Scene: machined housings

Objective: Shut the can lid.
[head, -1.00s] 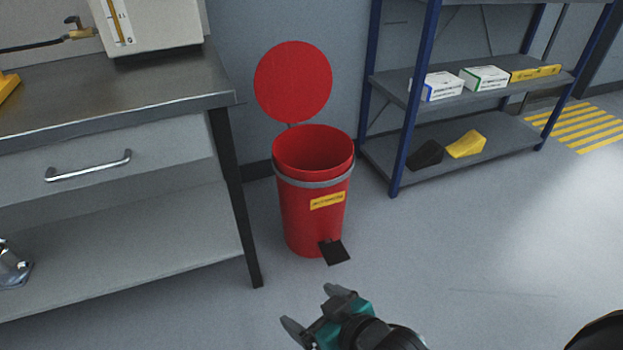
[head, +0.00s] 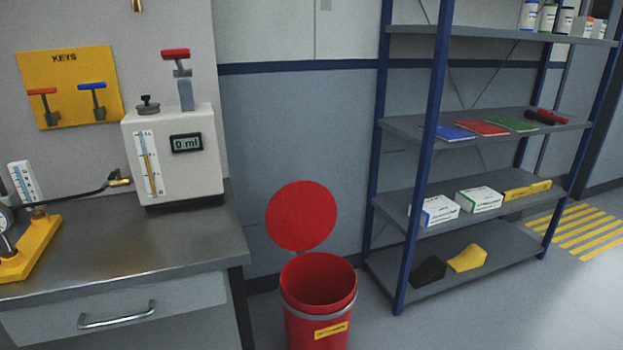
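The red can (head: 318,310) stands on the floor between the workbench and the shelf rack. Its round red lid (head: 301,216) is open and stands upright behind the rim, close to the wall. The inside of the can shows and looks empty as far as I can see. A grey band runs below the rim, and a yellow label sits on the front. The can's bottom and its pedal are cut off by the lower edge of the picture. Neither of my grippers is in view.
A workbench (head: 190,250) with a metal top and a drawer stands close on the left of the can. A blue-posted shelf rack (head: 414,205) stands on the right. The floor (head: 500,310) in front of the rack is clear.

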